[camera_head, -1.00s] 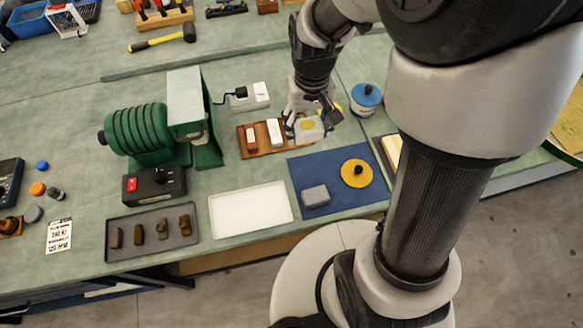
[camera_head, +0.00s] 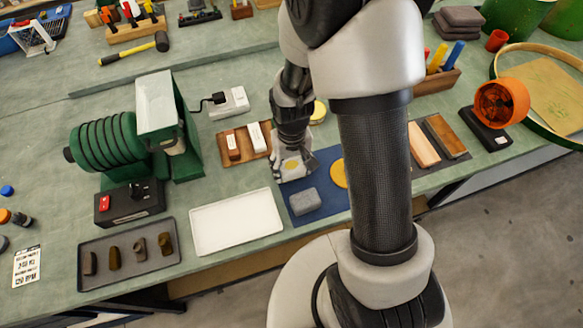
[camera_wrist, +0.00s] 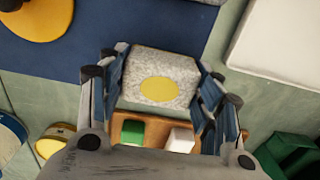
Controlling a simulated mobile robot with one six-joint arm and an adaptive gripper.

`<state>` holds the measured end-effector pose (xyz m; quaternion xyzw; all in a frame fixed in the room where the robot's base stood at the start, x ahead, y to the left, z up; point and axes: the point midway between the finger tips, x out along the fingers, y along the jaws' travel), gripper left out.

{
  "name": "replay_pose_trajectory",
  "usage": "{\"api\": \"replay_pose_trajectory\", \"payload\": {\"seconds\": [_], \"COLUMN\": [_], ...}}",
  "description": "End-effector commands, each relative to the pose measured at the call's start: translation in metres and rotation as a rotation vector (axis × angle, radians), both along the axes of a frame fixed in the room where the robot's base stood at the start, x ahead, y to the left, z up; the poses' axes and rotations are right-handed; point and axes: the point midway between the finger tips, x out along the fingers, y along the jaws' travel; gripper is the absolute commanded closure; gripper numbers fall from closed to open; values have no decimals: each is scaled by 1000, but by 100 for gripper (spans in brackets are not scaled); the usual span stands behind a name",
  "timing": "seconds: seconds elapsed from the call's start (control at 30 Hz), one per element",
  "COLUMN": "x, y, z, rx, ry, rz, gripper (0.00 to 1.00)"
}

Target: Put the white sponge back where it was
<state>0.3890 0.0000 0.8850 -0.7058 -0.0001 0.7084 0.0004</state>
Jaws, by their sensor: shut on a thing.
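My gripper (camera_head: 291,156) is shut on a pale speckled block, the white sponge (camera_wrist: 160,78), which has a yellow oval on its upper face. The sponge shows between both fingers in the wrist view. In the head view my gripper is at the upper left edge of the blue mat (camera_head: 329,207); I cannot tell whether the sponge touches anything. A grey block (camera_head: 303,201) lies on the mat, with a yellow disc (camera_head: 339,174) partly hidden by my arm.
An empty white tray (camera_head: 236,222) lies left of the mat. A dark tray (camera_head: 128,272) with several small brown pieces is farther left. A green ribbed machine (camera_head: 106,145) stands at the left. A round tin (camera_head: 318,111) is behind my gripper.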

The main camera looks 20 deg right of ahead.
Motion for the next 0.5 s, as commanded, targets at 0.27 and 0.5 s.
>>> {"api": "replay_pose_trajectory", "payload": {"seconds": [0.27,0.5], "x": [1,1], "y": [0,0], "z": [-3,-6], "rx": [0,0], "ry": [-2,-2], "rz": [0,0], "gripper": [59,34]}}
